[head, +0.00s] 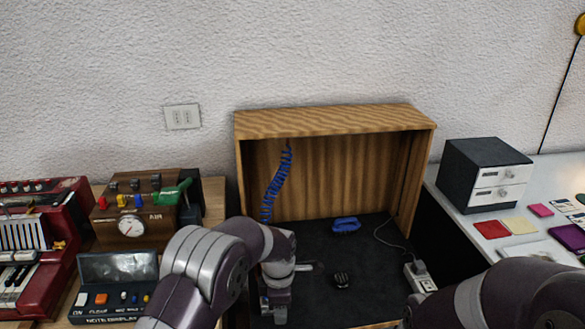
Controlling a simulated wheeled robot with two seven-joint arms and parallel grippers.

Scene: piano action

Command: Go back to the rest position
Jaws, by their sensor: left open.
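My left gripper (275,308) hangs at the end of my left arm, pointing down near the left side of the dark mat (315,305) in front of the open wooden case (334,121). Its jaws are open, and I see nothing between them. The fingertips are small and partly hard to make out. My right arm comes in at the bottom right corner; its gripper is outside the picture.
A blue coiled hose (276,184) hangs in the case. A blue object (346,225), a small black object (341,279) and a power strip (419,278) lie to the right. A brown gauge box (130,227), red accordion (50,220) and drawer unit (485,172) stand at the sides.

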